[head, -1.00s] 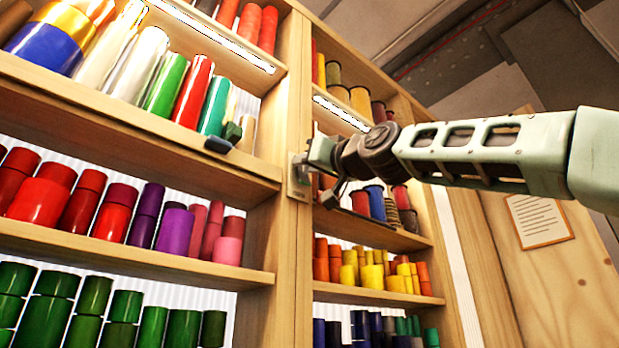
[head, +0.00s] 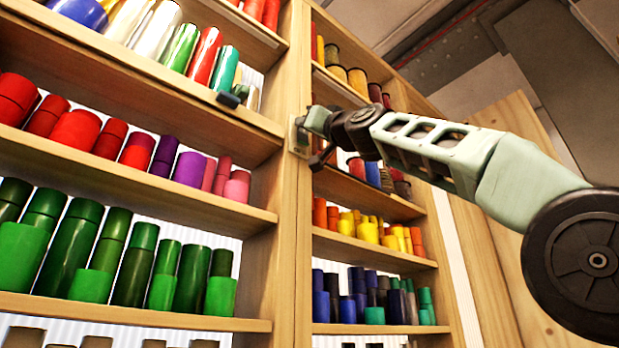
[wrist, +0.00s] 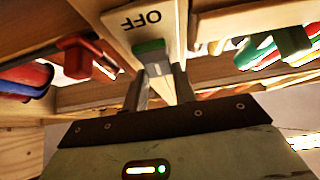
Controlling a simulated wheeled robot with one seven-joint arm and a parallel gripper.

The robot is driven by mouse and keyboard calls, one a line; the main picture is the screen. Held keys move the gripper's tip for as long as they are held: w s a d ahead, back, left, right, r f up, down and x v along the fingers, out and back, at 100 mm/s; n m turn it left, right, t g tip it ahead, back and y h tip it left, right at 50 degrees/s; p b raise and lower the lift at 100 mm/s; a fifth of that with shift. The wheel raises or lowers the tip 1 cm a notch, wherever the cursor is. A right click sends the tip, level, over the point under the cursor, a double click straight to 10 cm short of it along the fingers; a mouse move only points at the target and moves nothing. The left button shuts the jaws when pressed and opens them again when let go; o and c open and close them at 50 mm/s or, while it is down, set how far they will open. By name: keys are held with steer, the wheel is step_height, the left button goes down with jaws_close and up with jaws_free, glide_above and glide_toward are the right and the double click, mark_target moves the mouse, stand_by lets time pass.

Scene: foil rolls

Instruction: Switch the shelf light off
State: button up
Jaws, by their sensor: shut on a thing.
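The switch plate (head: 298,138) is on the wooden upright between the two shelf bays. In the wrist view the plate (wrist: 143,20) carries the word OFF, upside down in this picture. Below the word is the green-ended switch lever (wrist: 150,47). My gripper (wrist: 157,75) is shut on the lever, one finger on each side. In the head view my gripper (head: 304,125) is at the plate, and the arm hides part of it. The shelf light strip (head: 338,85) in the right bay looks dull, not glowing.
Shelves (head: 130,180) full of coloured foil rolls stand close on both sides of the upright. A dark clip-like item (head: 232,96) sits at a left shelf edge near my gripper. Rolls in the right bay (head: 370,172) are close behind the arm.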

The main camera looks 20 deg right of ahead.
steer(key=shift+f+t+b, duration=0.4)
steer(key=shift+t+b, duration=0.1)
steer(key=shift+b, duration=0.6)
steer(key=shift+r, duration=0.1)
steer(key=o, duration=1)
steer(key=shift+s, duration=0.1)
steer(key=b+v, duration=1.5)
steer(key=v, duration=0.2)
steer(key=shift+f, duration=0.4)
steer(key=shift+d, duration=0.1)
